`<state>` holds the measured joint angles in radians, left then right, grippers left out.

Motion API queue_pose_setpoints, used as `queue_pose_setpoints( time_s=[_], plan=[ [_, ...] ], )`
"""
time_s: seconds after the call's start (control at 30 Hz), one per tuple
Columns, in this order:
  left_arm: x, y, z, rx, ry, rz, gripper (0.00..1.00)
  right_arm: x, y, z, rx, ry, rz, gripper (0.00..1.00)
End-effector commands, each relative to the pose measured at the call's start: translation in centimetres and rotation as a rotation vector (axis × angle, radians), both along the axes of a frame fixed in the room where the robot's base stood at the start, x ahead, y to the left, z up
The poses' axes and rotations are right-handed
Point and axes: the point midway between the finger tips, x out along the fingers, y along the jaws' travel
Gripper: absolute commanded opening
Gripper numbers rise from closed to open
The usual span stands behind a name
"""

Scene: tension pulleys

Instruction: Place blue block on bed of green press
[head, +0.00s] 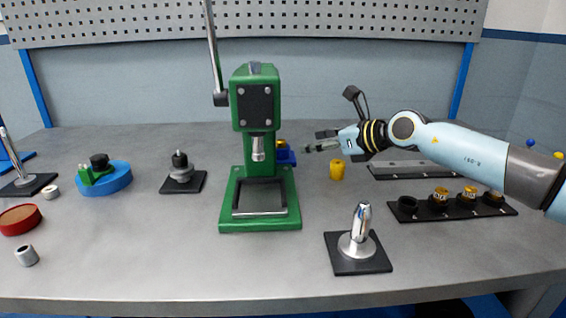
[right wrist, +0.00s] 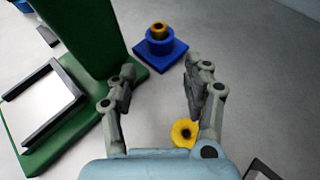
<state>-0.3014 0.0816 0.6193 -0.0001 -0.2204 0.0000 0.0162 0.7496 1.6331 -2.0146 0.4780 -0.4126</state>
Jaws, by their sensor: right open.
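The green press (head: 256,150) stands mid-table, its lever raised. Its bed (head: 284,211) is a green frame around a pale plate, with nothing on it; the bed also shows at the left of the right wrist view (right wrist: 48,140). The blue block (head: 285,155) sits behind the press's right side, partly hidden by it. In the right wrist view the blue block (right wrist: 178,54) has a square base and a round collar, with a yellow bushing (right wrist: 159,30) in it. My right gripper (right wrist: 158,88) is open and empty, pointing toward the block, apart from it. My left gripper is not in view.
A yellow flanged piece (head: 337,170) stands below my right gripper. A chrome post on a black base (head: 360,255) stands front right. A black rack (head: 455,206) with several parts is at right. The table in front of the press is clear.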

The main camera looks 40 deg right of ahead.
Motion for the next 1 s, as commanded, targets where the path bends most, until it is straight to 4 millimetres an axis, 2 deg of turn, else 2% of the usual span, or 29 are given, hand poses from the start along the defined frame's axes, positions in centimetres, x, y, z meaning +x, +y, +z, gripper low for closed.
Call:
queue_pose_setpoints(
  time_s=[0.2,0.43,0.7,0.97,1.0],
  plan=[
    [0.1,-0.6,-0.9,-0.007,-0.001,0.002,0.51,3.4,0.8,-1.3,0.007,-0.005,-0.002,0.50],
    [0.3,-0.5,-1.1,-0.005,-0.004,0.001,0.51,5.3,1.4,-1.9,0.006,-0.005,0.000,0.50],
    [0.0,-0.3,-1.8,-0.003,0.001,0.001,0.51,8.8,2.3,-3.3,0.006,-0.004,0.000,0.50],
    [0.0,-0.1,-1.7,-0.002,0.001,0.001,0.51,9.2,2.4,-3.4,0.004,-0.004,0.001,0.50],
    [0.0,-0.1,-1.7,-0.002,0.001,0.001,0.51,9.2,2.4,-3.4,0.004,-0.004,0.001,0.48]
  ],
)
